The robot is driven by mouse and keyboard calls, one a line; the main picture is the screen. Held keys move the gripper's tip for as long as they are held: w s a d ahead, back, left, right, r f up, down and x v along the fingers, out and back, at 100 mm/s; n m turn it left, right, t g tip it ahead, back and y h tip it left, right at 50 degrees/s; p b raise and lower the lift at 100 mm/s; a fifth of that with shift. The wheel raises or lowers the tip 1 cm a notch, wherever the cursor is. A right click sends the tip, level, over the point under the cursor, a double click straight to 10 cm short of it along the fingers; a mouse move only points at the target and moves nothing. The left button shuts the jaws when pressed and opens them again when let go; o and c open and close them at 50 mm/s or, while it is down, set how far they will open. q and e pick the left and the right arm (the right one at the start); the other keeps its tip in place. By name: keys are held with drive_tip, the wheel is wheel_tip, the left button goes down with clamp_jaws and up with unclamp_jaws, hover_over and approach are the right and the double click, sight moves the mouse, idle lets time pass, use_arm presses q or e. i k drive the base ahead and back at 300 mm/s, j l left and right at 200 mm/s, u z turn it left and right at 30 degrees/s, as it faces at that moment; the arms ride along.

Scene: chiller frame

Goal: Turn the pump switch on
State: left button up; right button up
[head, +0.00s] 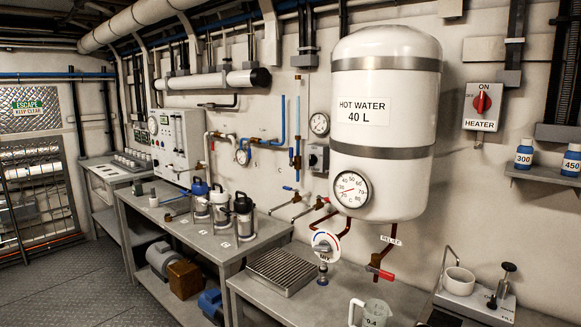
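No switch with a readable pump label shows in the head view. A small grey box with a dark round knob (316,158) is on the wall just left of the hot water tank; I cannot read any label or tell its setting. A white panel with gauges and small controls (180,145) is on the wall further left, too small to read. A switch box labelled HEATER (482,107) has a red knob, with ON printed above it. Neither of my grippers can be made out in this view.
The white hot water tank (386,120) hangs over the bench, with pipes and valves below it. Several metal canisters stand on the left bench (170,222). A drain grate (283,270) and a clear jug (372,312) are in front. Floor is open at left.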

sight(313, 159)
drive_tip(key=i+j+z, duration=0.2)
drive_tip(key=j+z, duration=0.15)
drive_tip(key=j, duration=0.25)
drive_tip(key=i+j, duration=0.1)
drive_tip(key=i, duration=0.25)
drive_tip(key=i+j+z, duration=0.1)
drive_tip(key=i, duration=0.3)
drive_tip(key=i+j, duration=0.2)
drive_tip(key=i, duration=0.15)
drive_tip(key=z, duration=0.05)
